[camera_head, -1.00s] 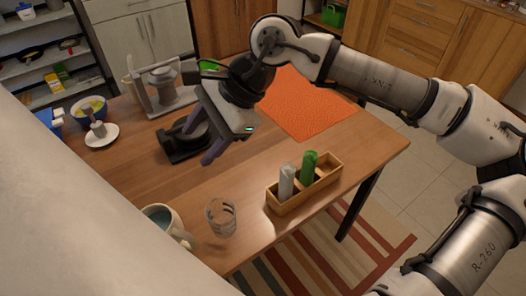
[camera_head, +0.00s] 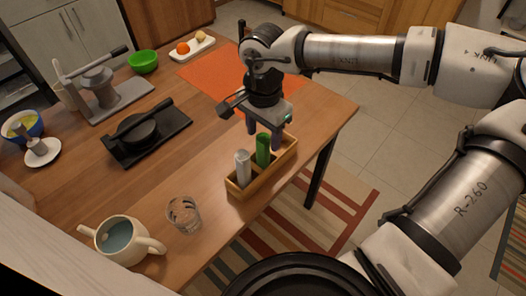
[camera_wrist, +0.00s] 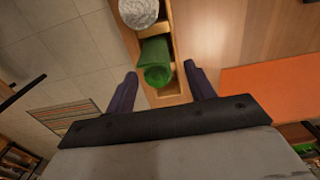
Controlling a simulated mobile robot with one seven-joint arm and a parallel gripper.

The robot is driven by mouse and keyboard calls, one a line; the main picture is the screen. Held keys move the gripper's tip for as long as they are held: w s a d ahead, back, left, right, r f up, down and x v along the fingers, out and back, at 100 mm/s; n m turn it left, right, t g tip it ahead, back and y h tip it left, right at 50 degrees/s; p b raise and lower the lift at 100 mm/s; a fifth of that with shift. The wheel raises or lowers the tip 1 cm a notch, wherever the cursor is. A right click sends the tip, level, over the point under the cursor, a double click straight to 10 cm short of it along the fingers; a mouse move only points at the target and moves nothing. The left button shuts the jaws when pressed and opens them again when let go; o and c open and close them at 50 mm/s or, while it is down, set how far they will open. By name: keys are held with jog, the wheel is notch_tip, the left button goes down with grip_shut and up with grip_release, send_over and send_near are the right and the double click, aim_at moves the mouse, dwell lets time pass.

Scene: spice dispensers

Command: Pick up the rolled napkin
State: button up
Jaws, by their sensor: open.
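A green roll (camera_head: 263,152) stands upright in a narrow wooden box (camera_head: 242,193) on the table. A whitish-grey roll (camera_head: 242,168) stands beside it in the same box. Either could be a rolled napkin. My gripper (camera_head: 265,133) points down over the green roll, open. In the wrist view the green roll (camera_wrist: 156,62) shows between the two spread fingers of my gripper (camera_wrist: 160,72), with gaps on both sides. The whitish roll (camera_wrist: 138,12) is beyond it, outside the fingers. I cannot tell how far down the fingers reach.
An orange mat (camera_head: 215,76) lies behind my gripper.

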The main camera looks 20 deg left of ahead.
aim_at(263, 148)
jog(key=shift+s+f+p, duration=0.2)
jog(key=shift+f+p, duration=0.3)
jog(key=shift+f, duration=2.2)
jog(key=c, duration=1)
jog(key=shift+r, duration=0.15)
jog(key=shift+c, duration=0.2)
